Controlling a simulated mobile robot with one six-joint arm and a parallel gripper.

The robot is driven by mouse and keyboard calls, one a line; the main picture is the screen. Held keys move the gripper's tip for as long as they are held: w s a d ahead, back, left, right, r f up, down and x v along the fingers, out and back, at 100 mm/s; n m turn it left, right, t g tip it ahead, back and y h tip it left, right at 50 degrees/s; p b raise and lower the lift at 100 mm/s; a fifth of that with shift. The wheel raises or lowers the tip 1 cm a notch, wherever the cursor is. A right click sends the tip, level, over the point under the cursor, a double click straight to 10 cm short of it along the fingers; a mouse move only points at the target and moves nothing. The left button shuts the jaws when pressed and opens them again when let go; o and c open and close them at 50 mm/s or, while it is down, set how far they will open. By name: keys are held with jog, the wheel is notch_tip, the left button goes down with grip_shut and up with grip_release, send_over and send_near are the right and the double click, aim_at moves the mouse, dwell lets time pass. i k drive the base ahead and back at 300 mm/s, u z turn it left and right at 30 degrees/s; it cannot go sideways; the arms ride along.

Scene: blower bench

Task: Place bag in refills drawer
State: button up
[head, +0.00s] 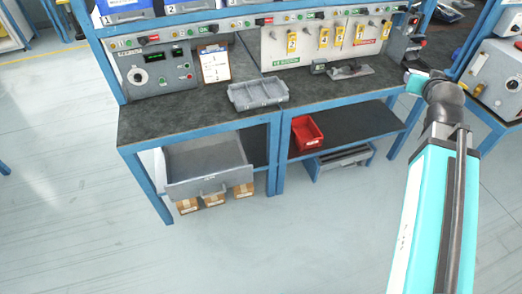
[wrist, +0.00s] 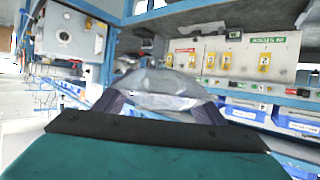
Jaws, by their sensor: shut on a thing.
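In the wrist view, my gripper (wrist: 160,108) is shut on a clear plastic bag (wrist: 165,85). The bag sits between the two dark fingers and bulges beyond them. In the head view, my arm reaches up the right side, and its teal wrist end (head: 415,82) is near the right end of the bench. The fingers and the bag cannot be made out there. A grey drawer (head: 210,187) under the left bench is pulled out and looks empty. Its front has a handle and a small label too small to read. My gripper is far to the right of the drawer.
A red bin (head: 306,133) stands on the lower right shelf. Cardboard boxes (head: 214,198) are beneath the drawer. The floor (head: 300,235) in front is clear.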

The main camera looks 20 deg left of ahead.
aim_at(188, 177)
jog(key=i, duration=0.45)
jog(key=u, duration=0.65)
jog(key=k, duration=0.1)
jog(key=u, duration=2.4)
jog(key=i, duration=0.1)
jog(key=u, duration=0.1)
